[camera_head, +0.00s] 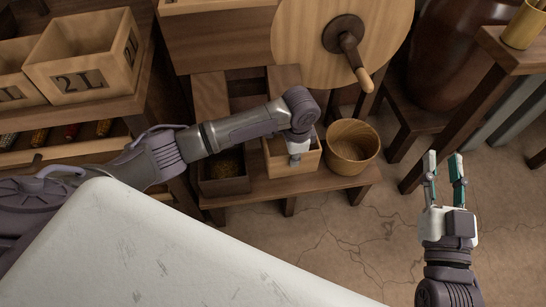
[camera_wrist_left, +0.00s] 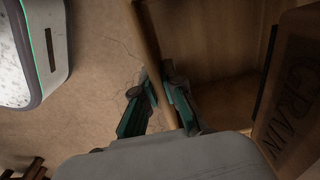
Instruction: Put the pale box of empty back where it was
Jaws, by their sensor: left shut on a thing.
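The pale wooden box (camera_head: 312,162) is at the low bench, between a dark box and a round wooden tub. My left gripper (camera_head: 297,158) reaches down onto it from above and is shut on its wall. In the left wrist view the fingers (camera_wrist_left: 160,108) straddle the wall of the box (camera_wrist_left: 150,45), and the part of its inside that shows is bare. My arm hides part of the box in the head view. I cannot tell whether its bottom touches the bench. My right gripper (camera_head: 444,172) is open and empty over the floor at the right.
The dark box (camera_head: 224,186) with grain-like contents is close on the left, the tub (camera_head: 352,146) close on the right, on the low bench (camera_head: 330,182). A cranked wheel (camera_head: 300,40) stands behind. A panel lettered GRAIN (camera_wrist_left: 292,100) shows in the wrist view. Floor at front right is clear.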

